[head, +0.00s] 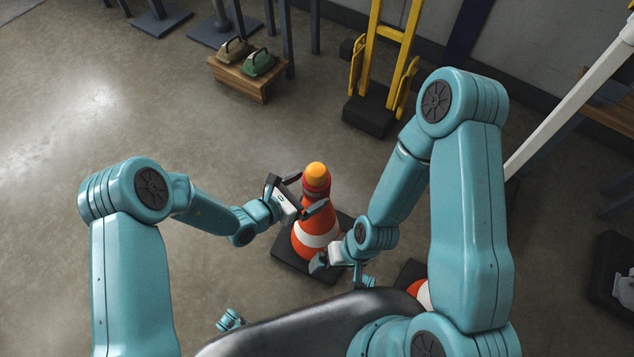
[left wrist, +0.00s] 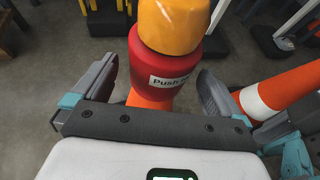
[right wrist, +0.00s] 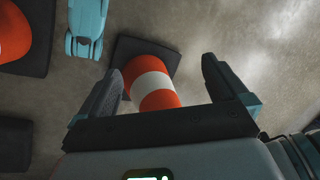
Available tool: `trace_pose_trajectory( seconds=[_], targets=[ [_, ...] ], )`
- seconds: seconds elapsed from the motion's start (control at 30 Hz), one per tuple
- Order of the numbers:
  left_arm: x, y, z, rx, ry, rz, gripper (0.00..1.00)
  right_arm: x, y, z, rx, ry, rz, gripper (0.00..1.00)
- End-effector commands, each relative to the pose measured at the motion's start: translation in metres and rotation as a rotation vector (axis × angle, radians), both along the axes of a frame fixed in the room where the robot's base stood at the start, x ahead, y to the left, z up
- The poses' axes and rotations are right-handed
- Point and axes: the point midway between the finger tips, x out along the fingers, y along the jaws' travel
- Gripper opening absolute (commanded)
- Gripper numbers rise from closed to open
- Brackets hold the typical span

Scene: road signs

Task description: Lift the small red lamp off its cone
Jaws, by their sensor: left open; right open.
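The small red lamp (head: 317,187) has an orange-yellow dome and sits on top of an orange-and-white cone (head: 302,240). In the left wrist view, the lamp (left wrist: 160,62) is upright, large and central, with a white "Push" label. My left gripper (head: 312,192) is open, with one finger on each side of the lamp; gaps show beside it. My right gripper (head: 328,260) is open beside the cone's lower right side. In the right wrist view, a striped cone (right wrist: 153,84) shows between its fingers, its upper part hidden; I cannot tell which cone this is.
A second cone (head: 421,293) stands at the lower right, partly hidden by my right arm; it seems to show in the left wrist view (left wrist: 285,90). Floor to the left is clear.

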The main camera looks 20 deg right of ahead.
Motion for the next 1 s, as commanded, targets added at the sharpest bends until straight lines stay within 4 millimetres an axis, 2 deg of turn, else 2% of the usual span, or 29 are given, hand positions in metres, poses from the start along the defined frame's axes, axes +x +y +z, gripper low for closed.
trace_pose_trajectory(
  seconds=[0.03,0.2,0.47,0.5,0.67,1.0],
  targets=[
    [0.003,-0.01,-0.008,-0.001,-0.003,-0.003,1.0,0.0,0.0,-0.009,0.0,0.0,0.0,1.0],
    [0.012,-0.03,-0.015,0.0,-0.002,-0.002,1.0,0.0,0.0,-0.015,0.0,0.0,0.0,1.0],
    [0.013,-0.034,-0.014,0.0,0.0,-0.001,1.0,0.0,0.0,-0.014,0.0,0.0,0.0,1.0],
    [0.013,-0.034,-0.014,0.0,0.0,-0.001,0.94,0.0,0.0,-0.014,0.0,0.0,0.0,1.0],
    [0.013,-0.034,-0.014,0.0,0.0,-0.001,0.41,0.0,0.0,-0.014,0.0,0.0,0.0,1.0],
    [0.014,-0.034,-0.008,-0.001,-0.002,-0.001,0.41,0.0,0.0,-0.012,0.0,0.0,0.0,1.0]
  ],
)
